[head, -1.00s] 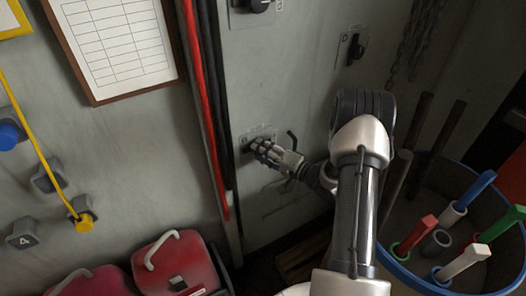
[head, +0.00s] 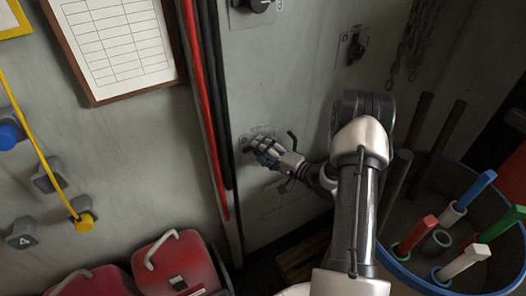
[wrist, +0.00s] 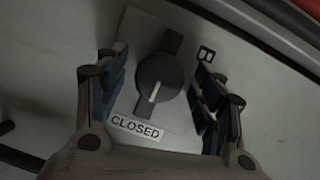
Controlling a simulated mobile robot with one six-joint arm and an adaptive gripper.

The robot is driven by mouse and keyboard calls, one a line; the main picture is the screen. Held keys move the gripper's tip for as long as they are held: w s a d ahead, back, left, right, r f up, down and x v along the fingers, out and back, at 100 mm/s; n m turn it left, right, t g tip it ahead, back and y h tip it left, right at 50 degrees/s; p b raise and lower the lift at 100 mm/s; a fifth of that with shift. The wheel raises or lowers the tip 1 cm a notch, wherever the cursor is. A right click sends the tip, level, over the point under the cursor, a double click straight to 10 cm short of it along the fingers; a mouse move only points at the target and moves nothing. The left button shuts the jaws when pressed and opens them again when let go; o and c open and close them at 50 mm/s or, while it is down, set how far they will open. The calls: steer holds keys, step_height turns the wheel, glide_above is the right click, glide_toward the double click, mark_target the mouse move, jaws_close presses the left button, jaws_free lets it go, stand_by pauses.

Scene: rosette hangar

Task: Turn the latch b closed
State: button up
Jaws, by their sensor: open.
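In the wrist view, latch b is a dark round knob (wrist: 158,78) with a raised bar, on a pale plate. A white mark on its lower part points toward the CLOSED label (wrist: 137,128). A small square letter mark, too blurred to read surely, sits at the plate's upper right. My gripper (wrist: 162,82) is open, with one finger on each side of the knob and visible gaps between. In the head view my gripper (head: 262,155) is at the plate on the grey wall panel and hides the knob.
Another latch, marked D (head: 356,48), is higher on the right, and one more knob (head: 258,4) is at the top. Red and black cables (head: 208,100) run left of my gripper. A blue-rimmed bin (head: 400,275) with coloured-handled rods stands at the right.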

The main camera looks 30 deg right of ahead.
steer(key=v, duration=1.2)
stand_by(0.4)
